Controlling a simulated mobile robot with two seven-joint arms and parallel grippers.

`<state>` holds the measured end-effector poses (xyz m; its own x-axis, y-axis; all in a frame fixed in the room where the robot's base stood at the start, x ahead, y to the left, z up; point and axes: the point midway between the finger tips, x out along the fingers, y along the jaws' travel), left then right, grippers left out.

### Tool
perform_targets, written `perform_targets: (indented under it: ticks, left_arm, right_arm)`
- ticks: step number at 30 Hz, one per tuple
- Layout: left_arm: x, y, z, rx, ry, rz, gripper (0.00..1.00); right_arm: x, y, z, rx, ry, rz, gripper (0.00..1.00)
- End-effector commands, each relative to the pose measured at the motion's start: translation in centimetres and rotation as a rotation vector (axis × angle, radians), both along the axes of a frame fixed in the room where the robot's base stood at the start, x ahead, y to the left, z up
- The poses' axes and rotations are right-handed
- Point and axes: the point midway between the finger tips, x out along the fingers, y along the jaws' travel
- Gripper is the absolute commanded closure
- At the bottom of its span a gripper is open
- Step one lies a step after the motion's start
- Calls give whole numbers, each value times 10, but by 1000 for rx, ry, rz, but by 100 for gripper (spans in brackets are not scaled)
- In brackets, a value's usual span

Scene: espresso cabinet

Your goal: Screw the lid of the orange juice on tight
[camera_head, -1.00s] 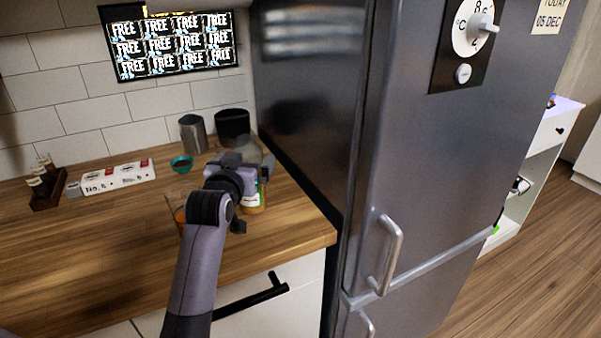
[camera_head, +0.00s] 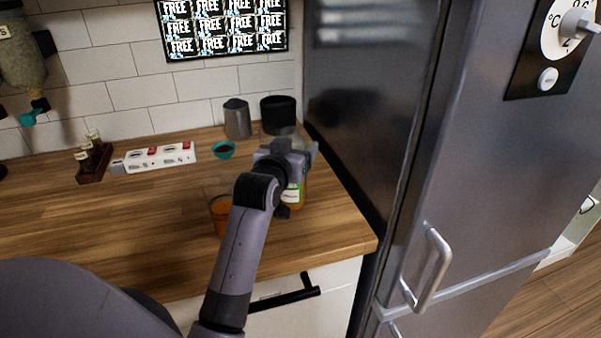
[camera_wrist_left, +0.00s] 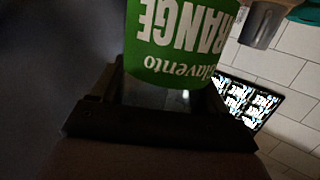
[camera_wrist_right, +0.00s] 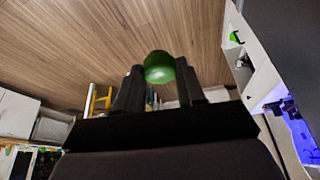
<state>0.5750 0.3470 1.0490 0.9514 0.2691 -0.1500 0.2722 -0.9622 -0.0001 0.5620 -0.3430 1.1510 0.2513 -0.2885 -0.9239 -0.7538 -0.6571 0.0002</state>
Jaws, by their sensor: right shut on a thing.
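The orange juice bottle (camera_head: 293,193), with a green-and-white label, stands upright on the counter near the fridge. My left gripper (camera_head: 287,157) is at its upper part and hides much of it. In the left wrist view the bottle's green label (camera_wrist_left: 178,40) is close up, with clear glass between the dark fingers (camera_wrist_left: 160,98); whether they press on it I cannot tell. My right gripper (camera_wrist_right: 160,85) is shut on a round green lid (camera_wrist_right: 159,67), held over the wooden floor, away from the bottle. The right gripper is not in the head view.
A glass of orange drink (camera_head: 221,214) stands left of the bottle. A teal bowl (camera_head: 223,150), a metal jug (camera_head: 237,118) and a black container (camera_head: 278,114) are behind. The fridge (camera_head: 400,150) borders the counter's right.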

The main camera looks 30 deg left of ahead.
Motion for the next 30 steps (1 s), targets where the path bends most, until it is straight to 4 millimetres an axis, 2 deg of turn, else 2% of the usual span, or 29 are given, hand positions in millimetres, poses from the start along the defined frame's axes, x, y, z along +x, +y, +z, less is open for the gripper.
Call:
perform_targets:
  ticks: [1,3,4,20,30]
  left_arm:
    - [0,0,0,0,0,0,72]
    - [0,0,0,0,0,0,94]
    - [0,0,3,2,-6,0,100]
    - [0,0,11,2,-8,0,100]
    - [0,0,43,3,-10,0,100]
  right_arm:
    - [0,0,0,0,0,0,90]
    - [0,0,0,0,0,0,90]
    - [0,0,0,0,0,0,90]
    - [0,0,-1,0,0,0,90]
    - [0,0,-2,0,0,0,90]
